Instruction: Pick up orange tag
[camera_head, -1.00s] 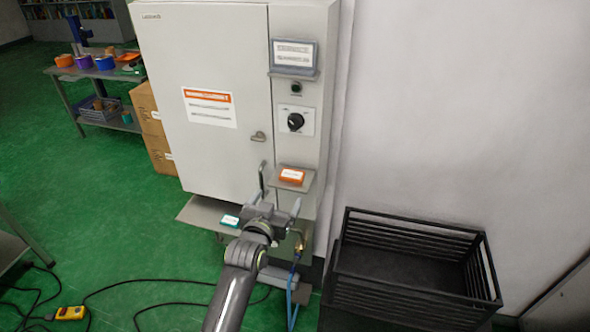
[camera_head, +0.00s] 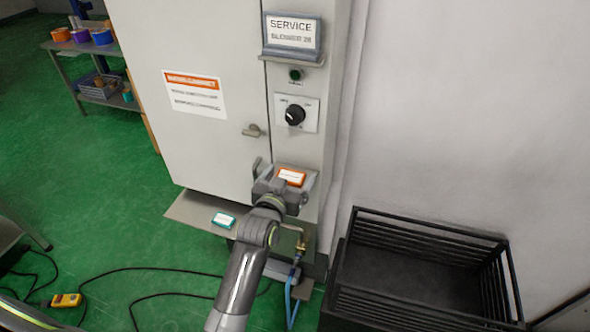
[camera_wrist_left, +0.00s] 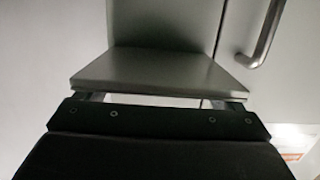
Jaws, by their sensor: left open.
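The orange tag (camera_head: 291,177) with a white label lies on a small grey shelf (camera_head: 311,181) at the front of the cabinet's control column. My left gripper (camera_head: 284,176) is open in front of this shelf, with a finger to each side of the tag in the head view. I cannot tell whether it touches the tag or shelf. In the left wrist view a grey shelf plate (camera_wrist_left: 160,72) lies just beyond the gripper body; the tag does not show there. My right gripper is not in view.
A teal tag (camera_head: 223,220) lies on the lower ledge (camera_head: 190,211). The cabinet (camera_head: 200,60) has a door handle (camera_head: 253,131) and a black knob (camera_head: 295,114). A black slatted crate (camera_head: 420,226) stands right. A pipe (camera_head: 302,240) and blue hose are below the gripper.

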